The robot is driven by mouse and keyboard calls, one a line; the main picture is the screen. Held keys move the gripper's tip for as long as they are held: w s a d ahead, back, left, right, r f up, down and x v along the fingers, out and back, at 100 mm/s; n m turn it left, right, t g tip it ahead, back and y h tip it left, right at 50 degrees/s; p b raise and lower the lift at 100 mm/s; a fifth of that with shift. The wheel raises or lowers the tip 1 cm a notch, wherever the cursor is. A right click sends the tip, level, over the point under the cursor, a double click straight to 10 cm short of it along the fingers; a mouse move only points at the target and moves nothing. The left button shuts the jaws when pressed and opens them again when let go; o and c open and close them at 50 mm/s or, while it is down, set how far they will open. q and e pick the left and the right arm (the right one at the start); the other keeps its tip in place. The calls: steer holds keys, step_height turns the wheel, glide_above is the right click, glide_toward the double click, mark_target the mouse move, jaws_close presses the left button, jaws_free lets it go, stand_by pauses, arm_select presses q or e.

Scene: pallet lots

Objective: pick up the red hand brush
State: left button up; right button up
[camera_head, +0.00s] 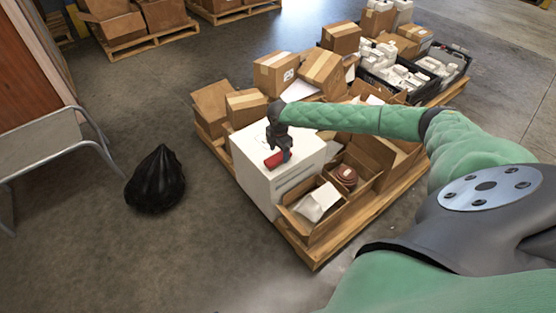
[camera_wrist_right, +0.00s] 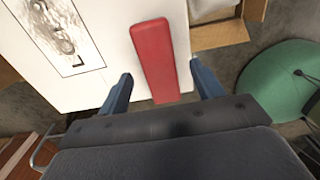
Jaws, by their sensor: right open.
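The red hand brush (camera_head: 274,160) lies on top of a white box (camera_head: 254,178) on the pallet. In the right wrist view the brush (camera_wrist_right: 155,58) is a long red bar on the white surface, its near end close to the fingertips. My right gripper (camera_head: 281,154) is just above the brush in the head view and hides part of it. In the right wrist view my right gripper (camera_wrist_right: 161,80) is open, with one blue finger on each side of the brush's near end. I cannot tell how high the fingertips are above the box. My left gripper is not in view.
Open cartons (camera_head: 310,216) with a white packet and a reddish-brown round item stand right of the white box. More cartons (camera_head: 275,72) and black crates (camera_head: 390,85) fill the pallet (camera_head: 310,257). A black bag (camera_head: 155,182) lies on the floor at left, beside clear floor.

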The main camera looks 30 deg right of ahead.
mark_target(279, 156)
step_height(279, 156, down, 4)
steer(key=shift+r, duration=0.2)
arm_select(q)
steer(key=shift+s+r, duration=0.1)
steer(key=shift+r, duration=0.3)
arm_select(e)
steer(key=shift+c, duration=0.5)
steer(key=c, duration=1)
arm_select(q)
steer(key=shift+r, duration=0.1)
arm_select(e)
steer(key=shift+d+r, duration=0.1)
